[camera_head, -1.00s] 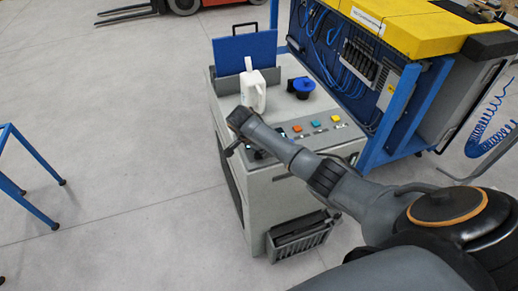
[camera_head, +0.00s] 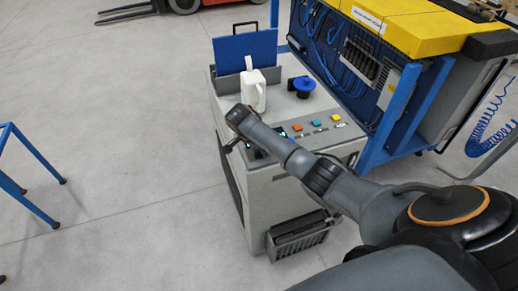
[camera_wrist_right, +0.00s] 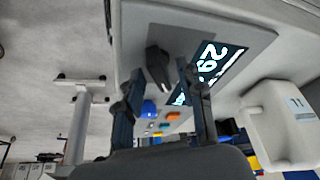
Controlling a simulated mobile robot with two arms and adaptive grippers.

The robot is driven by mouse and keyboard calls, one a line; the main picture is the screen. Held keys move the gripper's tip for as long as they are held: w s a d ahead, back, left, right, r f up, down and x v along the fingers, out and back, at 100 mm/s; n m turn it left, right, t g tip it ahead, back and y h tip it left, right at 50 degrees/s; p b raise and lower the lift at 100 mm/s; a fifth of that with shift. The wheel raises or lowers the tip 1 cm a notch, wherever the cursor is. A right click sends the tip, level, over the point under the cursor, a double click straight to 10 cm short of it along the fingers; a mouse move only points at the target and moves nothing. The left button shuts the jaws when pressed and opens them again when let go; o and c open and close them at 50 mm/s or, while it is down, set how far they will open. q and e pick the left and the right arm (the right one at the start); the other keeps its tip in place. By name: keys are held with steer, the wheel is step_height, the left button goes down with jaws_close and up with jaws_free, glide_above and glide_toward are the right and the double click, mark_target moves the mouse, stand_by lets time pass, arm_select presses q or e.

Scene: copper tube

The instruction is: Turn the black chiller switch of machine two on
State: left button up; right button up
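The black chiller switch (camera_wrist_right: 157,66) is a dark knob on the grey panel of the machine, beside a lit display (camera_wrist_right: 212,68) with large digits. In the right wrist view it stands just ahead of my right gripper (camera_wrist_right: 158,78), between the two spread fingertips. The fingers are apart; I cannot tell whether either touches the knob. In the head view my right gripper (camera_head: 234,146) hangs over the left front edge of the grey machine (camera_head: 285,195), and the arm hides the switch. My left gripper is not in view.
A white jug (camera_head: 252,92) and a blue-topped black item (camera_head: 303,86) stand on the machine top. Coloured buttons (camera_head: 297,127) line its panel near my arm. A blue frame (camera_head: 400,110) stands close on the right.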

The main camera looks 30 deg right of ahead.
steer(key=v, duration=1.2)
stand_by(0.3)
